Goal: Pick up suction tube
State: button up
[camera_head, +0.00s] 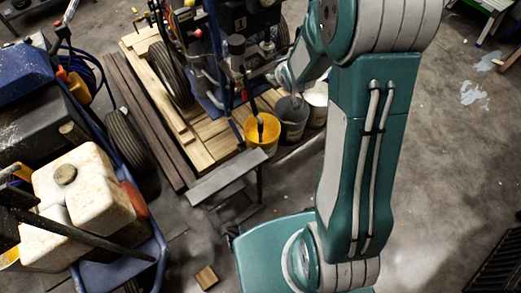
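A dark upright tube (260,126), which looks like the suction tube, stands in a yellow bucket (268,143). Its upper part runs towards the striper machine (225,45), and I cannot clearly trace where it joins. My teal and grey arm rises in the right half of the view and bends away towards the machine. The wrist end of my arm shows near the machine's lower right side, above and behind the buckets. The fingers of my gripper are too small and cluttered to make out, so I cannot tell whether they touch anything.
A grey bucket (291,118) and a white bucket (317,103) stand beside the yellow one. The machine stands on a wooden pallet (205,146). A blue cart with a white jug (85,190) fills the left. The concrete floor at right (450,160) is mostly clear.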

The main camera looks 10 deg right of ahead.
notch_tip(320, 180, down, 8)
jog(key=w+r, duration=0.1)
jog(key=w, duration=0.1)
jog(key=t+y, duration=0.3)
send_near(262, 128)
jog(key=f, duration=0.1)
jog(key=x, duration=1.1)
jog(key=shift+w+a+r, duration=0.1)
jog(key=shift+w+r, duration=0.15)
jog(key=shift+c, duration=0.4)
jog(key=shift+t, duration=0.3)
grip_shut()
